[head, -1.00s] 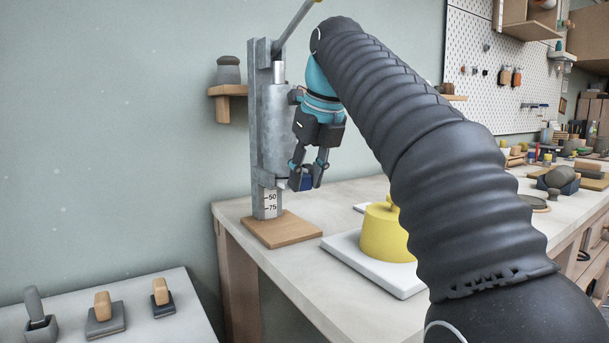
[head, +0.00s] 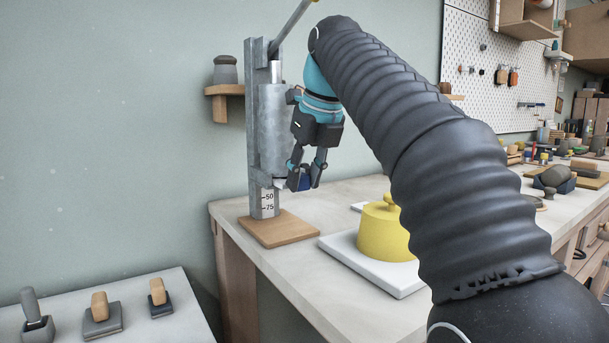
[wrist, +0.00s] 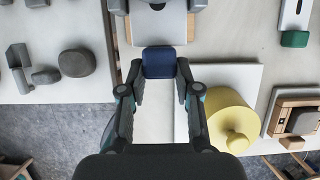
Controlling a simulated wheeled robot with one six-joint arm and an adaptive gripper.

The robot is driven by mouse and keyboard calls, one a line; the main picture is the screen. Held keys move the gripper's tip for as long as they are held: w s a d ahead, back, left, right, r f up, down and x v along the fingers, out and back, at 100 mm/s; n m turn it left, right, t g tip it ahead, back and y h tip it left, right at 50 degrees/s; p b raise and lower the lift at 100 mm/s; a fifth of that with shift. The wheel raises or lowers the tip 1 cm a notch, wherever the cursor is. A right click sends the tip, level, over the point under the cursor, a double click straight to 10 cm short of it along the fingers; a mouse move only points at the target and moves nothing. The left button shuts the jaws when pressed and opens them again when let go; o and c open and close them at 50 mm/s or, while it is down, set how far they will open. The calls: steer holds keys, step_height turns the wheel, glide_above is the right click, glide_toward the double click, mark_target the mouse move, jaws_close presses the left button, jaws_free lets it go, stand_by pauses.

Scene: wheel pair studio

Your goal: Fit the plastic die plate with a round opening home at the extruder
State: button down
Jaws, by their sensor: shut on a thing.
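The extruder (head: 273,130) is a grey metal barrel on an upright post, with a lever on top and a wooden base (head: 278,229). My gripper (head: 305,181) is beside the barrel's lower end, on its right. It is shut on a dark blue block, which I take as the grip part of the die plate (head: 304,184). The blue block also shows between the fingertips in the wrist view (wrist: 158,64), just below the pale extruder parts at the top. The plate's round opening is hidden, and I cannot tell whether the plate touches the extruder.
A yellow knobbed lump (head: 384,234) sits on a white slab (head: 345,256) to the right of the extruder. A low table at left holds several small handled tools (head: 103,316). A wall shelf with a grey jar (head: 225,70) is behind. The bench front is clear.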

steer(key=shift+w+a, duration=0.1)
steer(key=shift+w+a, duration=0.2)
steer(key=shift+w, duration=0.15)
steer(key=shift+s, duration=0.1)
steer(key=shift+s+d, duration=0.3)
steer(key=shift+s, duration=0.1)
stand_by(1.2)
steer(key=c, duration=0.7)
jaws_free()
